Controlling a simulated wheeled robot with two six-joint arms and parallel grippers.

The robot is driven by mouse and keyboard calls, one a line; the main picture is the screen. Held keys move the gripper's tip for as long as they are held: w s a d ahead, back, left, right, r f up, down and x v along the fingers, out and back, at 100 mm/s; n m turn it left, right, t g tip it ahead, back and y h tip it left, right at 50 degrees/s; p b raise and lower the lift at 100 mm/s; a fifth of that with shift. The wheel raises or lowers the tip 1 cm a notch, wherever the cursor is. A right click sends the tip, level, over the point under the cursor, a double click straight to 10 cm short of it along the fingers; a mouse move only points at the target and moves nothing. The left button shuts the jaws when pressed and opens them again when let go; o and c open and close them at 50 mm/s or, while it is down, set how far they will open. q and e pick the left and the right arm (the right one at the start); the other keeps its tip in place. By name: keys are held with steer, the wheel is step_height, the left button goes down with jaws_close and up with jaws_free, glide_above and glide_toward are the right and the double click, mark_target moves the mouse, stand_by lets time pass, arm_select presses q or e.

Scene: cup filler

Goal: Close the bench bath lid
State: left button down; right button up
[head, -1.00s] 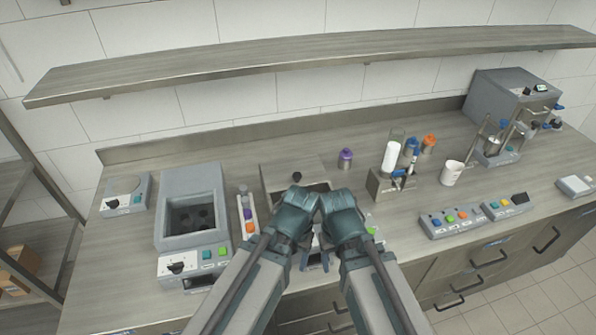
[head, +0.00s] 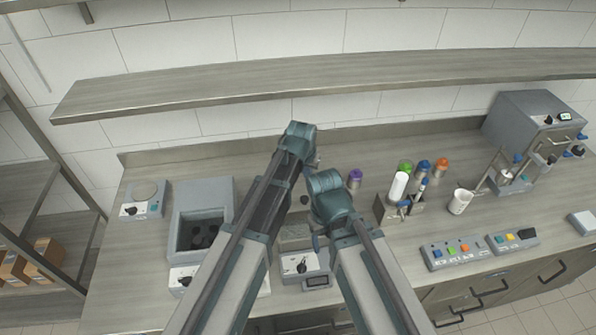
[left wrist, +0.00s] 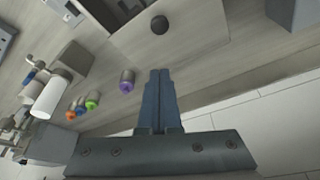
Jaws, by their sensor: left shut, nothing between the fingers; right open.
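The bench bath (head: 301,265) stands in the middle of the bench, its front panel showing a black knob and a small display. My arms cover much of its top in the head view. Its flat metal lid with a round black knob shows in the left wrist view (left wrist: 185,35); how far it is closed I cannot tell. My left gripper (left wrist: 159,100) is shut and empty, its fingertips near the lid's edge; contact is unclear. In the head view it reaches behind the bath. My right gripper (head: 318,240) is open above the bath's front part, its fingers mostly hidden.
A grey bath with a dark well (head: 200,232) stands to the left, beside a small scale (head: 144,198). A purple-capped bottle (head: 355,178), a bottle rack (head: 392,210) and a white cup (head: 460,201) stand to the right. A shelf (head: 320,88) runs above the bench.

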arm_select(q)
steer(key=shift+w+a+r, duration=0.1)
steer(key=shift+w+r, duration=0.2)
steer(key=shift+w, duration=0.55)
steer(key=b, duration=1)
glide_above(306, 189)
steer(key=d, duration=0.1)
steer(key=f, duration=0.9)
steer(key=shift+s+f, duration=0.25)
steer(key=shift+s, duration=0.15)
steer(key=s, duration=0.1)
steer(key=s+a, duration=0.1)
steer(key=s, duration=0.1)
steer(key=shift+s+f, duration=0.2)
steer(key=shift+s, duration=0.25)
steer(key=shift+w, duration=0.1)
